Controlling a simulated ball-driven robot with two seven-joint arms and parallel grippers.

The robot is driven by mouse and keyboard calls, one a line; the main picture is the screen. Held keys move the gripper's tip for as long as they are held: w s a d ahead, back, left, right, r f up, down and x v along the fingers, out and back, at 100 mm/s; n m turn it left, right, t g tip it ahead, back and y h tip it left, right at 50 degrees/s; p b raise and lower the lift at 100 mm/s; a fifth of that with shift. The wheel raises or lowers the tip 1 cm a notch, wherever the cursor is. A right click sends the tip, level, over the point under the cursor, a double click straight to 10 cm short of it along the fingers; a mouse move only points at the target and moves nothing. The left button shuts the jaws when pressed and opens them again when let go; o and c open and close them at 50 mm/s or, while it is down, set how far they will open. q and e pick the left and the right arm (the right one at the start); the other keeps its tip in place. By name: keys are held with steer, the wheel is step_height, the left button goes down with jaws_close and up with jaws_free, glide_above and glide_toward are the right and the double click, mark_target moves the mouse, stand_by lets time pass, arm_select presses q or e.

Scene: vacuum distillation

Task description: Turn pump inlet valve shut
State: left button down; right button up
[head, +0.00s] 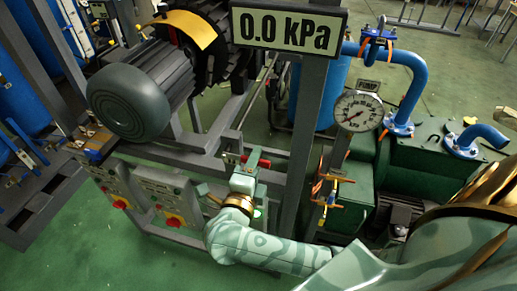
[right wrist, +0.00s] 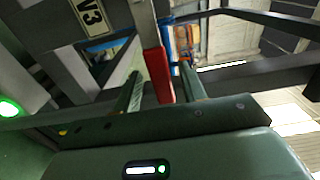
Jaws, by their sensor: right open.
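The valve's red handle (head: 261,163) sticks out by the grey frame post, at the tip of my right gripper (head: 248,160). In the right wrist view the red handle (right wrist: 156,72) lies between the two spread fingers of my right gripper (right wrist: 161,88). The gripper is open, with a gap seen on the left side of the handle. Whether the right finger touches it I cannot tell. A label reading V3 (right wrist: 91,16) is beside the handle. The valve body is mostly hidden. My left gripper is not in view.
A sign (head: 288,30) reads 0.0 kPa above a round pump gauge (head: 358,112). Orange-handled valves (head: 327,190) stand right of the post. Control boxes with red knobs (head: 173,221) and a large motor (head: 130,98) are to the left. Green floor is clear at lower left.

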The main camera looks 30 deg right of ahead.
steer(key=shift+w+d, duration=0.3)
steer(key=shift+d, duration=0.05)
steer(key=shift+r, duration=0.1)
steer(key=shift+s, duration=0.1)
steer(key=shift+c, duration=1)
jaws_close()
steer(key=shift+r, duration=0.15)
